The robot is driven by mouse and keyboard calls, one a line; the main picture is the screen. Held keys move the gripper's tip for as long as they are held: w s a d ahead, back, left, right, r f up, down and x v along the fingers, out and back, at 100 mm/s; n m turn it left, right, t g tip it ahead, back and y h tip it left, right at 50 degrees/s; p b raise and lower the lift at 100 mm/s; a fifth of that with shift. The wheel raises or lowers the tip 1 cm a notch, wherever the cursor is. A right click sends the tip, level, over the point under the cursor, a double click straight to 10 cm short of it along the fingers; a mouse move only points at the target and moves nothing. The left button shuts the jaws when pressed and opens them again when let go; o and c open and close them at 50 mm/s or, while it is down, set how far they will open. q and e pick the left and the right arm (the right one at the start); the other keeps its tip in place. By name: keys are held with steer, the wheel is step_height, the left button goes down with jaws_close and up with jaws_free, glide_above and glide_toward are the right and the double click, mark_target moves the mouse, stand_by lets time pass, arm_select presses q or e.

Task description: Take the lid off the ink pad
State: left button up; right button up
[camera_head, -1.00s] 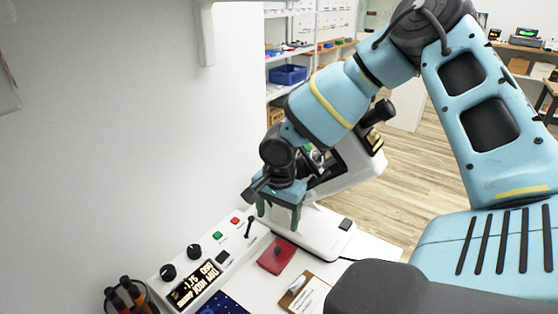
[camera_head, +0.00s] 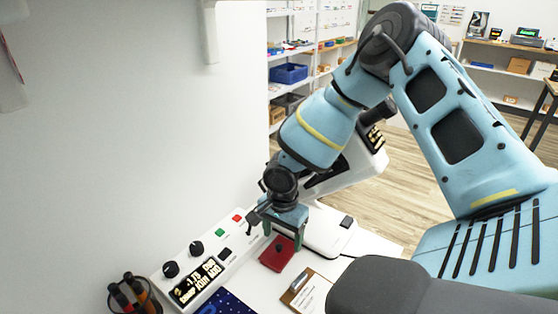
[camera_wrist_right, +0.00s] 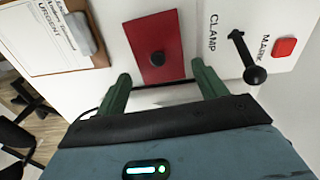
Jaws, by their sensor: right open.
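The ink pad's red lid (camera_head: 272,262) lies on the white table, with a small black knob (camera_head: 278,249) on top. In the right wrist view the red lid (camera_wrist_right: 149,24) lies ahead of the fingers, its black knob (camera_wrist_right: 157,58) between their lines. My right gripper (camera_head: 283,238) is open with green fingers, just above the lid's far edge in the head view. In the wrist view the gripper (camera_wrist_right: 160,74) is empty and its fingers stand wide apart, one each side of the lid's near end. Whether they touch the lid I cannot tell. My left gripper is not in view.
A white control panel (camera_head: 212,262) with knobs and a display stands left of the pad; its black clamp lever (camera_wrist_right: 243,52) is close to my right finger. A clipboard (camera_head: 297,285) lies in front. A white machine (camera_head: 325,228) stands behind right. A pen cup (camera_head: 145,292) is front left.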

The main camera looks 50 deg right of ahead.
step_height(320, 180, down, 2)
steer(key=shift+f, duration=0.1)
steer(key=c, duration=0.7)
steer(key=shift+c, duration=0.2)
steer(key=shift+w+r, duration=0.1)
steer(key=shift+r, duration=0.45)
steer(key=r, duration=0.2)
steer(key=shift+s+a+r, duration=0.1)
steer(key=shift+s+r, duration=0.15)
steer(key=shift+r, duration=0.1)
steer(key=s+a+b, duration=0.1)
steer(key=s, duration=0.3)
steer(key=s+a+b, duration=0.1)
steer(key=s+a, duration=0.1)
steer(key=s, duration=0.2)
steer(key=s+a+r+b, duration=0.1)
steer(key=s+a, duration=0.1)
steer(key=s, duration=0.3)
steer(key=shift+a, duration=0.25)
steer(key=shift+s+a+r+b, duration=0.1)
steer(key=shift+s+a+b, duration=0.1)
steer(key=shift+s, duration=0.15)
steer(key=shift+s+a+r+b, duration=0.1)
steer(key=shift+s+b, duration=0.1)
steer(key=shift+s, duration=0.15)
